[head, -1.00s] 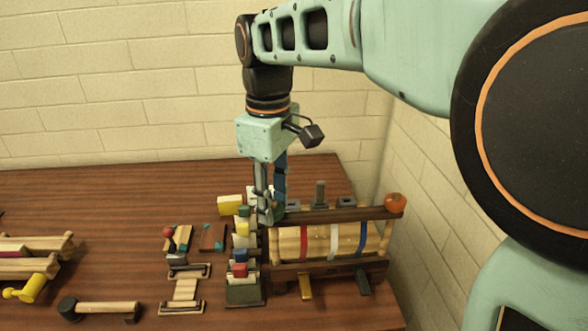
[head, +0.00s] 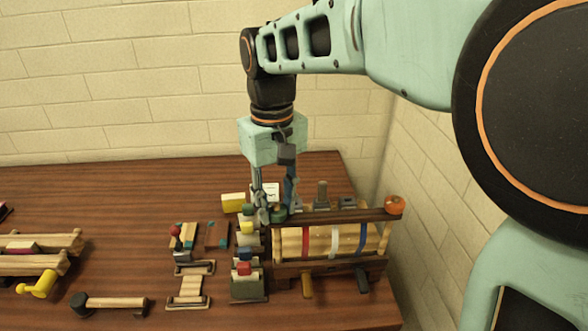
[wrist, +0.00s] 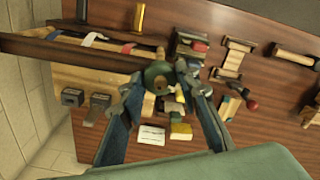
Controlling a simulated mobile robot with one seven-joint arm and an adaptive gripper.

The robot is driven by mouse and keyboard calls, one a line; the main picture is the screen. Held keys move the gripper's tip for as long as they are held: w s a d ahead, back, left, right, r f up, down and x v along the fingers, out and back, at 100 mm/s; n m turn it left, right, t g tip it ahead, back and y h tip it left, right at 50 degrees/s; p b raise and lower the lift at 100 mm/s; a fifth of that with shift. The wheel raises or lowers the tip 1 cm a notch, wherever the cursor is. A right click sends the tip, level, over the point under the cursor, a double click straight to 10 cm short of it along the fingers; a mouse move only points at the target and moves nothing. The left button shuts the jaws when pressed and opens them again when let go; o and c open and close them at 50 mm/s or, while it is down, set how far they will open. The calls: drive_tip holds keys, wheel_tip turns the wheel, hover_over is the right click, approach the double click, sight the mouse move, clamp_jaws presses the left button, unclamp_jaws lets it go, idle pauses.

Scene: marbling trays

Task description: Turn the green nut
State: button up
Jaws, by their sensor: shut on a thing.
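The green nut (head: 279,212) sits at the left end of a dark bar (head: 340,217) that lies across a wooden roller with red, white and blue bands. In the wrist view the green nut (wrist: 158,77) is round with a hole in its middle and lies between my two fingers. My gripper (head: 276,209) points straight down and is shut on the nut, one finger on each side. Its fingers partly hide the nut in the head view. An orange nut (head: 395,205) sits at the bar's right end.
A rack of coloured blocks (head: 249,287) stands close to the left of my gripper. A yellow block (head: 233,202) and a white card (head: 271,190) lie behind. A mallet (head: 110,303) and a yellow crank (head: 37,285) are farther left. The back left table is clear.

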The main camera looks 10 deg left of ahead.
idle(0.3)
drive_tip(key=o, duration=1.2)
drive_tip(key=shift+c, duration=0.2)
wheel_tip(320, 180, up, 12)
